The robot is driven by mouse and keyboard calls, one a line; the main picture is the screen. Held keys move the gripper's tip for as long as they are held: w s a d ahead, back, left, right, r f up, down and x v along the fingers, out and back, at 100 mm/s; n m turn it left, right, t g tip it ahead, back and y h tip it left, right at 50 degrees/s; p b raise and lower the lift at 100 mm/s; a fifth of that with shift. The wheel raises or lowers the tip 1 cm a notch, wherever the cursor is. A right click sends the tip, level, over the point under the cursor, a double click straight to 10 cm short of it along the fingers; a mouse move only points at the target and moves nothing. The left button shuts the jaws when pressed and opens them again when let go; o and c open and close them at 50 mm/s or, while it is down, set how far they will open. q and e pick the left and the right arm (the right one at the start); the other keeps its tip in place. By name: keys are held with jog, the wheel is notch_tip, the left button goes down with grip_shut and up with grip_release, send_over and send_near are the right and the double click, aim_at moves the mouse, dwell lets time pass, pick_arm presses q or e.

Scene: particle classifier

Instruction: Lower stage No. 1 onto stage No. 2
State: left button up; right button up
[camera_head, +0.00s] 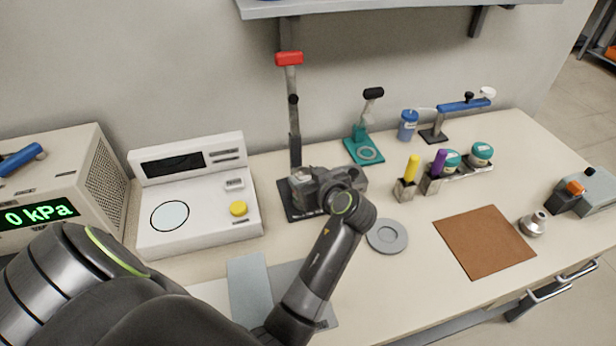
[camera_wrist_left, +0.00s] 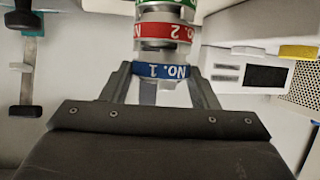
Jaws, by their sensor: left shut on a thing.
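My left gripper (camera_head: 308,188) is over the dark base of the clamp stand (camera_head: 290,120) in the head view, and the arm hides most of what it holds. In the left wrist view the gripper (camera_wrist_left: 162,76) is shut on stage No. 1 (camera_wrist_left: 160,71), which has a blue band. Stage No. 2 (camera_wrist_left: 160,32), with a red band, is directly beyond it and lined up with it. A pale metal section lies between the two bands; whether they are seated together I cannot tell. A green band (camera_wrist_left: 168,3) shows past No. 2. My right gripper is not in view.
The stand's red-topped lever (camera_head: 289,58) rises behind the gripper. A white balance (camera_head: 195,205) is at left. A grey ring (camera_head: 387,236), brown mat (camera_head: 484,241) and metal cone (camera_head: 533,224) lie to the right. A shelf (camera_head: 400,8) overhangs the back.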

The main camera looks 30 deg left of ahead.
pick_arm(q)
jog(key=shift+f, duration=0.2)
jog(key=o, duration=1.1)
jog(key=shift+o, duration=0.2)
